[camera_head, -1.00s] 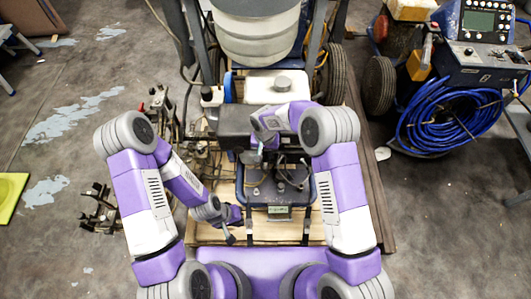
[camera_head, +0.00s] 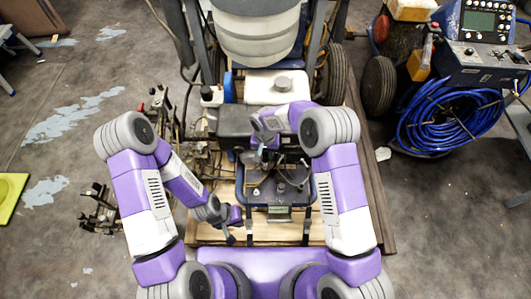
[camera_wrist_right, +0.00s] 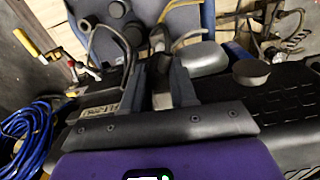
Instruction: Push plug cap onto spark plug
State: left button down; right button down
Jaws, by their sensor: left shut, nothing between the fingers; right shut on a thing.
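My right gripper (camera_head: 264,150) reaches over the engine from the right. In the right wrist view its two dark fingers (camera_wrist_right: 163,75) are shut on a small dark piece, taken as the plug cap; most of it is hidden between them. A grey rounded end (camera_wrist_right: 157,38) shows just beyond the fingertips; I cannot tell whether it is part of the cap or the spark plug. A black lead (camera_wrist_right: 97,32) curves nearby. I cannot make out whether cap and plug touch. My left gripper (camera_head: 231,233) is shut and empty, low at the left of the machine's front.
The striper's blue front plate (camera_head: 277,201) lies below my right gripper. A white tank (camera_head: 276,87) and wheel (camera_head: 335,72) stand behind. Metal brackets and hoses (camera_head: 160,110) crowd the left. A coil of blue hose (camera_head: 445,120) lies right. Floor at far left is mostly open.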

jog(key=shift+s+f, duration=0.15)
jog(key=shift+f, duration=0.2)
dwell(0.7)
jog(key=shift+r, duration=0.3)
jog(key=shift+r+b, duration=0.1)
jog(key=shift+b, duration=0.2)
dwell(1.0)
jog(key=shift+f+b, duration=0.3)
jog(key=shift+f, duration=0.1)
dwell(1.1)
jog(key=shift+r, duration=0.3)
jog(key=shift+r, duration=0.1)
dwell(1.1)
jog(key=shift+f, duration=0.4)
dwell(0.9)
jog(key=shift+r, duration=0.35)
jog(key=c, duration=0.8)
grip_release()
